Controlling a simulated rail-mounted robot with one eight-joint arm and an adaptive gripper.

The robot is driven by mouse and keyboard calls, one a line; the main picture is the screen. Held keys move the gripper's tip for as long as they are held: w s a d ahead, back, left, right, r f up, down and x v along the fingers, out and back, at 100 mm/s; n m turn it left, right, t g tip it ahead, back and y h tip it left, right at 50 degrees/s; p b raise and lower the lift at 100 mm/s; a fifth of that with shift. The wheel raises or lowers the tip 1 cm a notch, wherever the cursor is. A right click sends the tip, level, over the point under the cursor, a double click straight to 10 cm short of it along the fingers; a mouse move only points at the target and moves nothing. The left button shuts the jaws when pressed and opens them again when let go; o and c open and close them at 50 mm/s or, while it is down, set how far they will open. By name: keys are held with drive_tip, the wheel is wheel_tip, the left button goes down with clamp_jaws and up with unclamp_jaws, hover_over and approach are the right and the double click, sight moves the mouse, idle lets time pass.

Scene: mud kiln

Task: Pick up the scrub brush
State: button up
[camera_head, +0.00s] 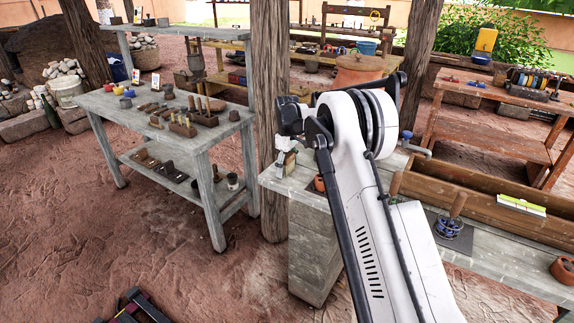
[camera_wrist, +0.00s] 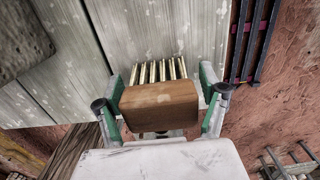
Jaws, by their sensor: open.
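The scrub brush shows in the wrist view as a brown wooden block (camera_wrist: 160,106) with a row of pale, stiff bristles (camera_wrist: 160,70) along its far side. It lies between the two green-sided fingers of my gripper (camera_wrist: 163,90), which stand apart on its left and right. Small gaps seem to show beside the block; I cannot tell whether either finger touches it. In the head view my gripper (camera_head: 285,160) is over the left end of the grey workbench, partly hidden by my arm, and I cannot make out the brush there.
The grey workbench (camera_head: 500,273) carries a wooden trough (camera_head: 470,205), a blue patterned cup (camera_head: 448,227) and a small clay pot (camera_head: 563,270). A separate grey table (camera_head: 115,105) with tools stands at the left, beyond a wooden post (camera_head: 270,110). Open dirt floor lies at the front left.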

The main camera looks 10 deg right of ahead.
drive_tip(key=c, duration=1.3)
drive_tip(key=shift+r, duration=0.5)
drive_tip(key=r, duration=0.2)
drive_tip(key=a+r, duration=0.1)
drive_tip(key=r, duration=0.1)
drive_tip(key=shift+s, duration=0.3)
drive_tip(key=s+a+r, duration=0.5)
drive_tip(key=a+r, duration=0.1)
drive_tip(key=a, duration=0.3)
drive_tip(key=shift+s+p, duration=0.25)
drive_tip(key=shift+p, duration=0.2)
